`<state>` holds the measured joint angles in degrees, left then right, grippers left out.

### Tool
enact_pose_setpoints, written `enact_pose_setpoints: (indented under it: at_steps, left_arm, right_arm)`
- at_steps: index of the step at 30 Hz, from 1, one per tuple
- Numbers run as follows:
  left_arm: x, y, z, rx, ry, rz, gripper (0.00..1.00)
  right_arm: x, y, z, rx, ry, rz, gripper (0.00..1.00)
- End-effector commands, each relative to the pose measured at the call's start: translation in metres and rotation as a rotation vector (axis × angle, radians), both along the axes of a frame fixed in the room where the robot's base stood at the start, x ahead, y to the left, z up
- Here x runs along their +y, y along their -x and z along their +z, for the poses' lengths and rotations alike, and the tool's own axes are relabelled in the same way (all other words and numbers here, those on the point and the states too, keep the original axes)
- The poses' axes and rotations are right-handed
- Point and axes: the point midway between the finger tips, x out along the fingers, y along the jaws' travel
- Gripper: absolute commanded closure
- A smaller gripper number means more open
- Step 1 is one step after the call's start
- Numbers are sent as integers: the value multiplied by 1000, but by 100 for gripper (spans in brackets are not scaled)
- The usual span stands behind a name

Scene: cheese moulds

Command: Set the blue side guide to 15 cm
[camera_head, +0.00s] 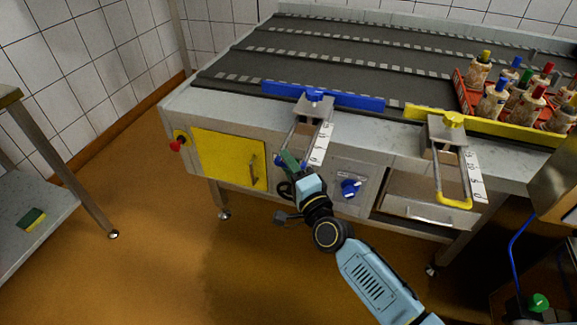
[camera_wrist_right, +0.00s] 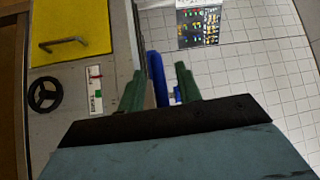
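The blue side guide (camera_head: 350,98) lies along the near edge of the conveyor, with a blue knob (camera_head: 314,95) on its clamp. A white scale strip (camera_head: 321,143) runs from the clamp toward the front; its reading is too small to tell. My right gripper (camera_head: 290,161) is at the front end of the guide's rods, by a mostly hidden blue handle (camera_head: 306,161). In the right wrist view its green fingers (camera_wrist_right: 159,84) stand apart with a blue part (camera_wrist_right: 155,72) between them, closer to the left finger. Contact cannot be told. My left gripper is out of view.
A yellow guide (camera_head: 520,128) with a yellow handle (camera_head: 453,203) is to the right. A red crate (camera_head: 466,98) of bottles stands on the conveyor. A yellow door (camera_head: 228,160), black handwheel (camera_head: 285,190) and blue switch (camera_head: 350,188) are on the front.

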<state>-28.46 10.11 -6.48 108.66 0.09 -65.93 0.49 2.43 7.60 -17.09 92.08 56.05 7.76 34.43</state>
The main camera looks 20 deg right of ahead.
Motion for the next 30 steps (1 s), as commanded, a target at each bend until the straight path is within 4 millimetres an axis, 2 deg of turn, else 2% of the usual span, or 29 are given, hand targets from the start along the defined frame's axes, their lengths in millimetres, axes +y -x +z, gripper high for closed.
enact_pose_setpoints:
  at_steps: [10,18,26,29,30]
  left_arm:
    - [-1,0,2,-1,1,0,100]
    - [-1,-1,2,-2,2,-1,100]
    - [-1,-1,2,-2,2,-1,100]
    - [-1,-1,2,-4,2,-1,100]
    - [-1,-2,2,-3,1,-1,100]
  right_arm:
    - [1,-4,0,1,0,0,66]
    - [1,-4,1,0,1,0,100]
    - [0,-4,1,-1,1,-1,100]
    - [-13,-8,1,-2,2,-15,100]
    - [-22,-11,1,-2,3,-27,100]
